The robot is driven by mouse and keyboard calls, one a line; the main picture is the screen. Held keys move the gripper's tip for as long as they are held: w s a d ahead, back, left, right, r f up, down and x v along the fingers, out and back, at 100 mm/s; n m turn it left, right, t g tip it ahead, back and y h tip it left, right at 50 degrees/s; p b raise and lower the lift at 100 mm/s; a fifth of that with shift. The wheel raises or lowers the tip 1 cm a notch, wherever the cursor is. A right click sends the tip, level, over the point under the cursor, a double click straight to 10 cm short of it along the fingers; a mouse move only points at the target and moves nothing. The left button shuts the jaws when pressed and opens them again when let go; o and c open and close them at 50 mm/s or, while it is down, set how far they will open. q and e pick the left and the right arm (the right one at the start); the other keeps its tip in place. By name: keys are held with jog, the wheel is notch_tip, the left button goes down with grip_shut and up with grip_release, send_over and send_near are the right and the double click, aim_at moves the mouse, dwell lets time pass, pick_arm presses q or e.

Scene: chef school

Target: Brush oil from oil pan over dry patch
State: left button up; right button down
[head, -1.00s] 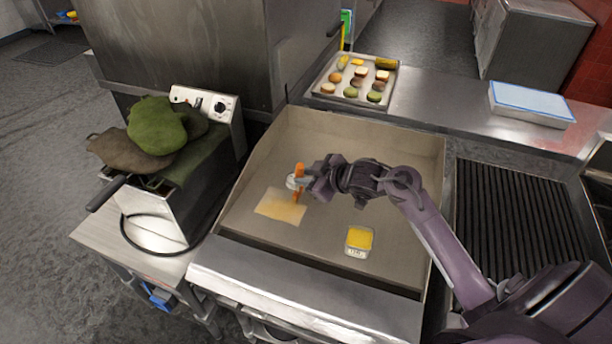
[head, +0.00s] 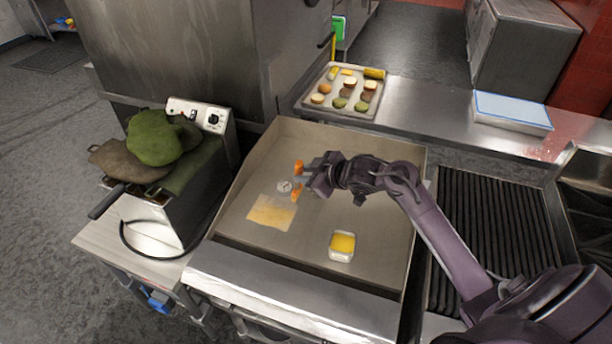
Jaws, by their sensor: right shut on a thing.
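My right gripper (head: 302,181) is shut on the orange-handled brush (head: 299,167), held upright over the flat cooking surface. Orange shows above and below the fingers; the brush tip is too small to make out. The dry patch (head: 270,214), a tan-yellow rectangle, lies on the surface to the lower left of the brush; its upper part looks paler. The oil pan (head: 341,254), a small white dish with yellow oil, sits on the surface to the lower right of the brush. My left gripper is not in view.
Raised metal walls border the cooking surface (head: 232,187). A fryer (head: 215,150) with green and brown cloth-like items stands at left. A ridged grill (head: 490,235) is at right.

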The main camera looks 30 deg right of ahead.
notch_tip(320, 180, up, 2)
jog(key=shift+r+p, duration=0.1)
jog(key=shift+p, duration=0.55)
